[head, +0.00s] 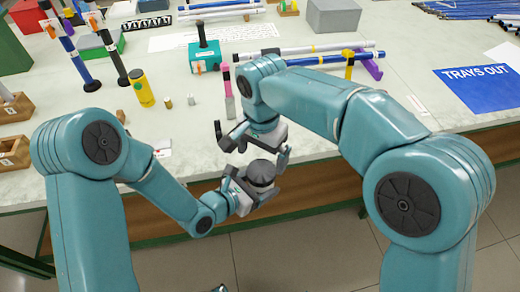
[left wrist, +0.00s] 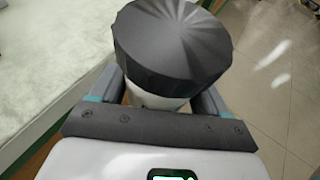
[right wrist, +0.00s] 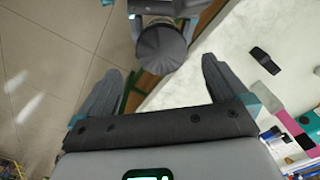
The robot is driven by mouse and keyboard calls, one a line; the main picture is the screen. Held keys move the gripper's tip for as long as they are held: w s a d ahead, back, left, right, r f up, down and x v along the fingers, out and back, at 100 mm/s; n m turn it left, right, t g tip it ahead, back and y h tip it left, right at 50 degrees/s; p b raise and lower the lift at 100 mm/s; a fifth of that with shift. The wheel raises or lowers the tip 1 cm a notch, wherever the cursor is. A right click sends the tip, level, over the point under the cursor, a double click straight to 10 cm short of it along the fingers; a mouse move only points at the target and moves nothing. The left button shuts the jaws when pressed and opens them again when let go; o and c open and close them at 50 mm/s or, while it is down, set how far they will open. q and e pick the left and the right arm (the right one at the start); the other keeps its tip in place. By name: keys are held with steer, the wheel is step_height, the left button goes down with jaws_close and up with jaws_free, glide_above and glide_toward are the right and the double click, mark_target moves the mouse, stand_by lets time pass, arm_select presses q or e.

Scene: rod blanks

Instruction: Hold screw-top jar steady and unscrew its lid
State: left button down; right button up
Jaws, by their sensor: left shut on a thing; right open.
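The screw-top jar has a dark grey ribbed lid (head: 261,172) and a pale body (left wrist: 152,99). It is held in front of the bench's front edge, over the floor. My left gripper (head: 248,190) is shut around the jar's body, below the lid. The lid is on the jar and fills the top of the left wrist view (left wrist: 172,48). My right gripper (head: 256,150) is open and empty, just above the lid. In the right wrist view the lid (right wrist: 161,48) lies beyond the open fingers, between their lines and apart from them. Most of the jar's body is hidden.
The bench (head: 180,131) has bare room at its front. A yellow bottle (head: 142,88), a pink-and-grey marker-like piece (head: 228,92) and a teal box (head: 204,57) stand behind the arms. Rods lie on a purple-and-yellow rack (head: 368,64). A blue TRAYS OUT sheet (head: 483,86) lies right.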

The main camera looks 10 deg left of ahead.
mark_target(262, 171)
step_height(262, 171, down, 6)
steer(key=shift+f, duration=0.2)
steer(key=c, duration=1.1)
steer(key=shift+d+n, duration=0.15)
steer(key=shift+n, duration=1.55)
steer(key=o, duration=1.1)
steer(key=shift+r, duration=2.35)
steer(key=r+m, duration=0.3)
steer(key=shift+w+a, duration=0.15)
steer(key=shift+a, duration=0.05)
step_height(262, 171, down, 8)
steer(key=shift+r, duration=0.2)
